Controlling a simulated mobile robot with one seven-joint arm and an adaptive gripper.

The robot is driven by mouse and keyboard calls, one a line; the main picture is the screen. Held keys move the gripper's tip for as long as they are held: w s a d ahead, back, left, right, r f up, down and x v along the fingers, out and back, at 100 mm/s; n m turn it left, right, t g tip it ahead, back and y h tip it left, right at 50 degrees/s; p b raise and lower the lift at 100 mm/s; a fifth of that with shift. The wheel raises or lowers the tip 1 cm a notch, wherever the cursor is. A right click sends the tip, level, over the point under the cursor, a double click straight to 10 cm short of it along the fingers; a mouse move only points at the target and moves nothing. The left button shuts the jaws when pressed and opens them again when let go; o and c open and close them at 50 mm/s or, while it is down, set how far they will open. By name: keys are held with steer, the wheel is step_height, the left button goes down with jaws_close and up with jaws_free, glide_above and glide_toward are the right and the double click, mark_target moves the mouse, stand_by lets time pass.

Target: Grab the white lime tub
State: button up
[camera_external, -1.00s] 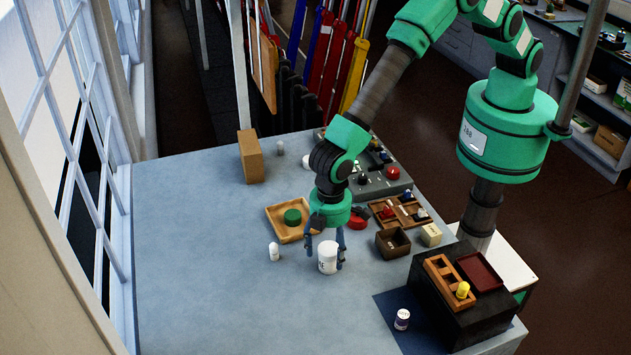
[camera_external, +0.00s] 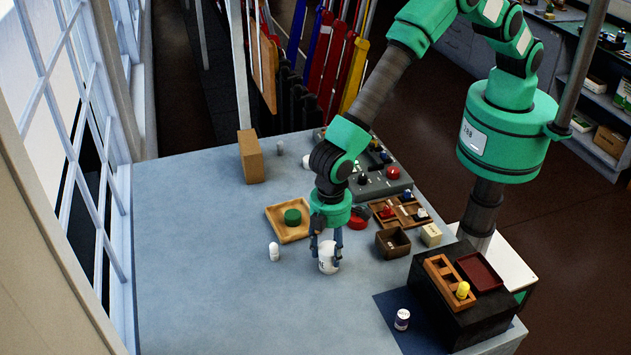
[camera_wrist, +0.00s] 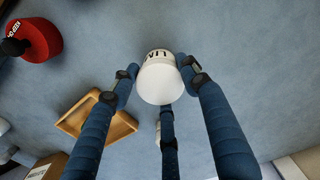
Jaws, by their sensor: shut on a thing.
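The white lime tub (camera_external: 327,262) stands on the blue-grey table, with dark lettering partly showing on its side. My gripper (camera_external: 327,250) reaches down over it, and its blue fingers are shut on the tub from the sides. In the wrist view the tub (camera_wrist: 160,80) sits between the fingertips of my gripper (camera_wrist: 158,78), with its pale round top toward the camera. I cannot tell whether the tub's base is still touching the table.
A small white bottle (camera_external: 274,251) stands left of the tub. A wooden tray (camera_external: 274,216) with a green round piece (camera_external: 292,216) lies behind. A dark brown box (camera_external: 393,242) and a red round piece (camera_external: 358,218) are to the right. The table's front left is clear.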

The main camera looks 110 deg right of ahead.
mark_target(329, 247)
steer(key=shift+r, duration=0.1)
steer(key=shift+r+b, duration=0.75)
steer(key=shift+r, duration=4.2)
